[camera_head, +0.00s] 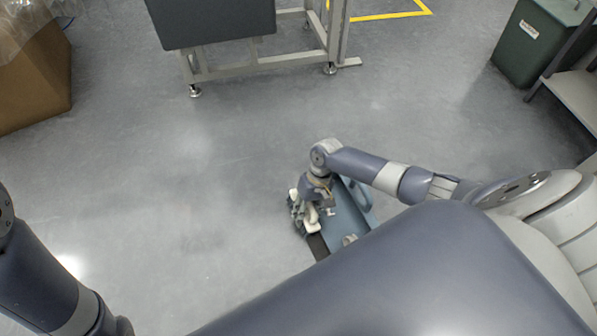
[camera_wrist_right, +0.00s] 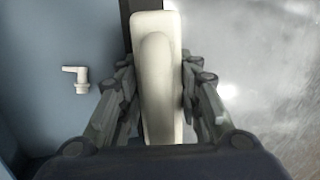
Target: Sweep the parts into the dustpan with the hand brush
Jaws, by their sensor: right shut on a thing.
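The blue dustpan (camera_head: 343,208) lies on the floor in front of my body, its near end partly hidden by my body. It fills the left of the right wrist view (camera_wrist_right: 45,125). A small pale elbow-shaped part (camera_wrist_right: 75,78) lies in the dustpan and shows as a pale spot in the head view (camera_head: 349,240). My right gripper (camera_head: 308,212) is shut on the cream handle of the hand brush (camera_wrist_right: 158,70). The brush's dark strip (camera_head: 318,246) is beside the dustpan's left edge. My left arm shows at lower left, but its gripper does not.
A grey-framed stand (camera_head: 262,60) is at the back, a green bin (camera_head: 535,45) at the back right, and a cardboard box (camera_head: 38,85) at the left. The grey floor (camera_head: 170,190) left of the dustpan is clear.

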